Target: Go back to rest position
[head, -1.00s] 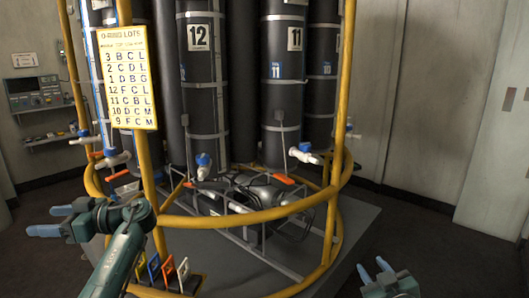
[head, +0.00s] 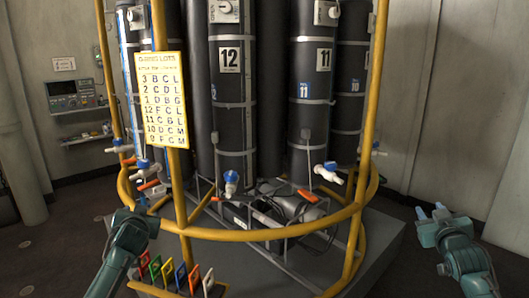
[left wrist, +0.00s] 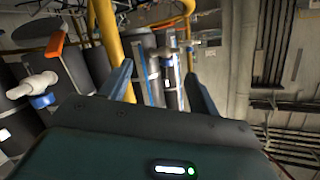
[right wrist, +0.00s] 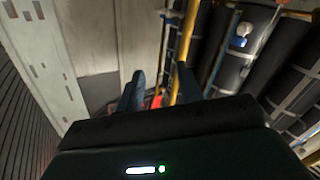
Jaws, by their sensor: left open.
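My right gripper (head: 431,212) is on the right in the head view, with its two blue fingers apart and pointing up toward the rack. It also shows in the right wrist view (right wrist: 160,88), open with nothing held between the fingers. My left arm comes in at the lower left of the head view, where its fingers are hard to make out. In the left wrist view my left gripper (left wrist: 162,88) is open and empty, its blue fingers spread wide. Both grippers appear apart from the yellow frame (head: 270,234).
The rack holds tall dark cylinders (head: 231,100) with valves (head: 231,182). A lots board (head: 163,100) hangs on the frame, with coloured tags (head: 181,277) below. A wall panel (head: 75,95) is at the back left. Floor at the right is open.

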